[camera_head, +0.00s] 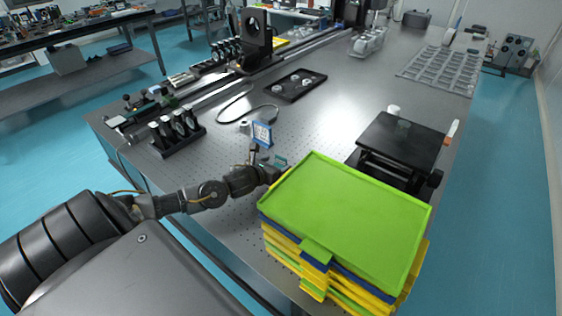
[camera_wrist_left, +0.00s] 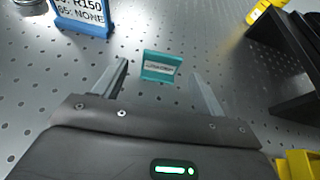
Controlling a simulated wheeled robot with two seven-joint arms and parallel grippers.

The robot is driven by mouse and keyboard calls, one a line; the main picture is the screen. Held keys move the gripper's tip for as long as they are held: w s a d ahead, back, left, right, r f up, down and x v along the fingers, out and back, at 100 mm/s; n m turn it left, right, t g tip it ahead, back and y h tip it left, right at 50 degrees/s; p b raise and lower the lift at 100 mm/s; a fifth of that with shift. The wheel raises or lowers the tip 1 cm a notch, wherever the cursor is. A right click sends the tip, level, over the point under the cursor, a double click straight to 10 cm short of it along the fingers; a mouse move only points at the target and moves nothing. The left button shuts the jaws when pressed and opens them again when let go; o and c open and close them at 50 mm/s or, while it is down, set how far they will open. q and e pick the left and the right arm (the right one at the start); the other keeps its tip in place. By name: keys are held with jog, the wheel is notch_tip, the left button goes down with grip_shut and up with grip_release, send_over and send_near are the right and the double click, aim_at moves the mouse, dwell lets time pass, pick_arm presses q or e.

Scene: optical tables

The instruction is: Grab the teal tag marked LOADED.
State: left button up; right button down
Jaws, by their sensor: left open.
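The teal tag (camera_wrist_left: 161,66) stands on the perforated table top in the left wrist view, with a white label whose small text is too blurred to read surely. In the head view the teal tag (camera_head: 280,162) shows small, just beyond my left gripper (camera_head: 272,168). In the wrist view my left gripper (camera_wrist_left: 160,80) is open, with one finger on each side of the tag in the picture. Nothing is held, and the tag looks a little ahead of the fingers. My right gripper is out of view.
A blue-framed sign (camera_head: 262,134) stands close beyond the tag; it also shows in the wrist view (camera_wrist_left: 85,28). A stack of green, yellow and blue trays (camera_head: 345,215) is close on the right. A black lift platform (camera_head: 402,138) stands behind the stack.

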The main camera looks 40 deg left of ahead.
aim_at(281, 161)
pick_arm(q)
jog(key=shift+x, duration=1.45)
jog(key=shift+s, duration=0.1)
jog(key=shift+c, duration=0.4)
jog(key=c, duration=1)
jog(key=shift+r, duration=0.1)
